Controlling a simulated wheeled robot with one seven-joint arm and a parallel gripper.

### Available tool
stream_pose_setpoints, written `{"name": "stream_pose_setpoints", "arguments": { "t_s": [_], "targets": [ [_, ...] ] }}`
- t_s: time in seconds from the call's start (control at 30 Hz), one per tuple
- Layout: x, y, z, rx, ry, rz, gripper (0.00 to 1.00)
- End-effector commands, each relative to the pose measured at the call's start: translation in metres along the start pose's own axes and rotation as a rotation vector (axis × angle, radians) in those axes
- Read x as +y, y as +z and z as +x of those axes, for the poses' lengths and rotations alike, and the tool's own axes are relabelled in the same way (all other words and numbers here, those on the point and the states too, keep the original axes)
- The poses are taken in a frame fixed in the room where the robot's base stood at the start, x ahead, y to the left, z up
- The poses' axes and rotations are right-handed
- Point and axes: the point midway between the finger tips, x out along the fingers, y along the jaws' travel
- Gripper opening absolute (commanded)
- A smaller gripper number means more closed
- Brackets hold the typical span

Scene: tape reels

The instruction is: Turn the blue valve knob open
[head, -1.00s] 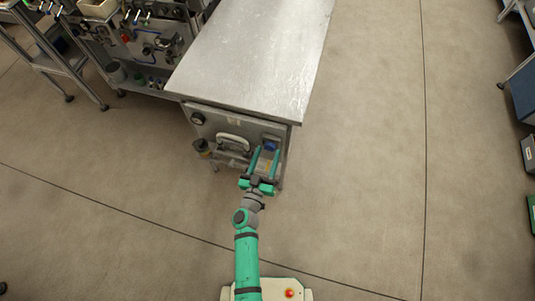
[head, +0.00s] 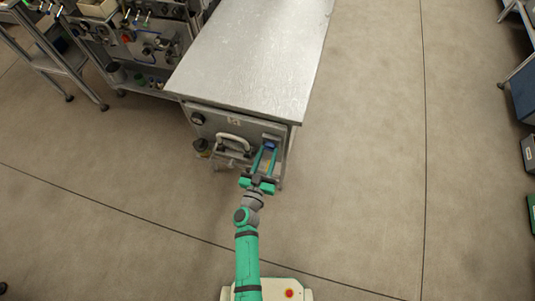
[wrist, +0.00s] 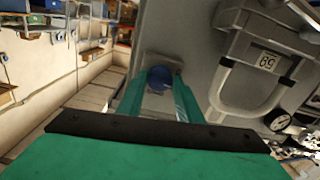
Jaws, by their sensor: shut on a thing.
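The blue valve knob (head: 270,146) is on the upper right of the metal cabinet's front face. In the wrist view the blue knob (wrist: 159,79) shows between the far ends of my two long teal fingers. My gripper (head: 265,153) reaches up to the cabinet front, and its fingertips are at the knob's two sides. In the wrist view my gripper (wrist: 160,90) is shut on the knob. The fingers hide the knob's sides, and any pointer or mark on it is too small to read.
The cabinet's steel top (head: 255,55) is bare. A bench with equipment (head: 150,45) stands at the upper left.

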Motion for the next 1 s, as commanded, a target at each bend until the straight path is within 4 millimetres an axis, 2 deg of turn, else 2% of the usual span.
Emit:
{"name": "stream_pose_setpoints", "arguments": {
  "t_s": [0.27,1.0],
  "targets": [
    [-0.0004,0.0004,-0.0005,-0.001,0.0,0.207,0.1],
    [-0.002,-0.0001,-0.0009,-0.001,0.0,0.91,0.1]
  ]
}}
